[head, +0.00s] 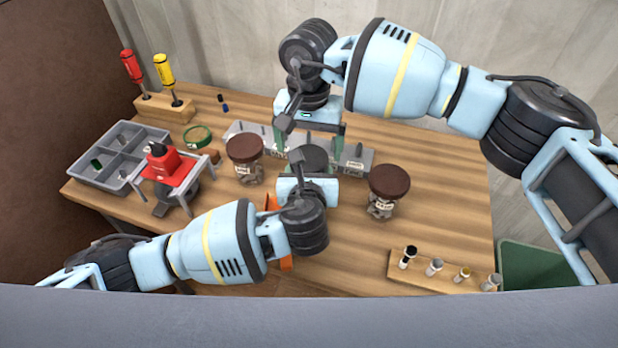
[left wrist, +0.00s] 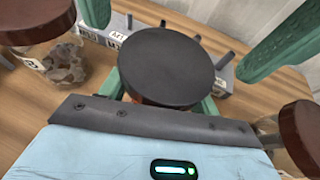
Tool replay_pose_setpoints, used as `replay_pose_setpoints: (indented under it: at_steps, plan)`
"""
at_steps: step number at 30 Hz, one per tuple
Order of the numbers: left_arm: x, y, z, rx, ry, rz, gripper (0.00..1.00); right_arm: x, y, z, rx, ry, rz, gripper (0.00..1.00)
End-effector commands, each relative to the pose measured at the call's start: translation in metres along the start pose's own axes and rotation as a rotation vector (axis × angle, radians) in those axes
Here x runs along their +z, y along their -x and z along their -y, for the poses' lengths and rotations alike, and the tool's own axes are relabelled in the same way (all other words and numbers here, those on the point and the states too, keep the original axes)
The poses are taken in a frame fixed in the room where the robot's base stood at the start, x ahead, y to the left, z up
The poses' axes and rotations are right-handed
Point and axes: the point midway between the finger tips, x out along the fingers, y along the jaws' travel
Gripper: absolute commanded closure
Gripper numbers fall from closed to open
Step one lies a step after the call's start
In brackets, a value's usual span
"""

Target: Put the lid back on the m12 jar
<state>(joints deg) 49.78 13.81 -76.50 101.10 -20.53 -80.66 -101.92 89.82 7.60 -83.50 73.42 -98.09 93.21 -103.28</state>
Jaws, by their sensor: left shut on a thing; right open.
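A round brown lid (head: 313,157), its top dark in shade, lies level between my two grippers; it fills the middle of the left wrist view (left wrist: 170,65). My left gripper (head: 311,172) comes from the near side, its green fingers passing on either side beneath the lid. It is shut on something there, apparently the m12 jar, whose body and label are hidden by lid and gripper. Whether the lid is fully seated cannot be told. My right gripper (head: 308,150) points down from above, open, its green fingers apart on either side of the lid, not touching it in the left wrist view.
Brown-lidded jars stand to the left (head: 245,160) and right (head: 388,190). A grey rack (head: 355,160) with pegs and labels lies behind. A red device (head: 172,170), grey divided tray (head: 125,157), screwdriver block (head: 165,108) and vial holder (head: 440,275) surround the work area.

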Motion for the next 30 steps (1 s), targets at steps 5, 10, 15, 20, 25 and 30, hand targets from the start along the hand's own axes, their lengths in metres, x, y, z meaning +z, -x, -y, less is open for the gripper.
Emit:
replay_pose_setpoints:
  at_steps: [5,10,15,20,25,30]
  plan:
    - [0.0,0.0,0.0,0.001,0.0,0.0,1.0,0.0,0.02,0.0,0.0,0.0,-0.001,0.08]
    - [0.0,0.0,0.0,0.001,0.0,0.0,1.0,0.0,0.022,0.0,0.0,-0.001,0.0,0.08]
    - [0.0,0.0,0.0,0.0,0.0,0.0,1.0,0.0,0.025,0.0,0.0,-0.008,-0.001,0.08]
    - [0.0,0.0,0.0,0.001,0.0,0.0,1.0,-0.001,0.049,0.0,0.0,-0.082,-0.006,0.08]
    - [0.0,0.0,0.0,0.0,0.0,0.0,1.0,0.0,0.057,0.0,0.003,-0.115,-0.002,0.08]
    - [0.0,0.0,0.0,0.0,0.0,0.0,1.0,0.0,0.056,0.0,0.002,-0.114,-0.002,0.08]
